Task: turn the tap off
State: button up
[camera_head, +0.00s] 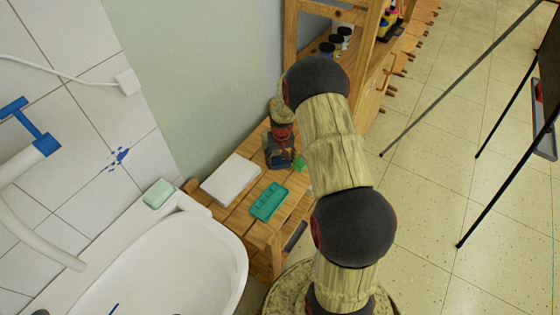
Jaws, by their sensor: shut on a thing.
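The tap stands at the left edge, above the sink. Its blue handle (30,127) has a crossbar, and its pale curved spout (35,235) reaches down toward the white basin (235,262). I cannot tell whether water runs. My arm rises from the bottom centre and bends down past its top joint. My gripper (290,162) is small and partly hidden, low over the wooden table, well to the right of the tap. It appears shut on a small green thing (300,163).
The wooden table (262,232) bears a white pad (231,178) and a teal tray (269,202). Green soap (158,194) lies on the sink ledge. A wooden shelf (368,60) with jars stands behind. Black easel legs (470,215) stand at right; the floor between is clear.

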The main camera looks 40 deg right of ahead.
aim_at(280, 159)
jog(key=shift+r+p, duration=0.4)
jog(key=shift+r, duration=0.35)
notch_tip(280, 159, up, 2)
jog(key=shift+s+r+p, duration=0.15)
jog(key=shift+r+p, duration=0.1)
jog(key=shift+p, duration=0.45)
jog(key=s+a+r+p, duration=0.5)
jog(key=s+r, duration=0.4)
jog(key=s, duration=0.3)
jog(key=shift+s+a, duration=0.15)
jog(key=shift+s, duration=0.2)
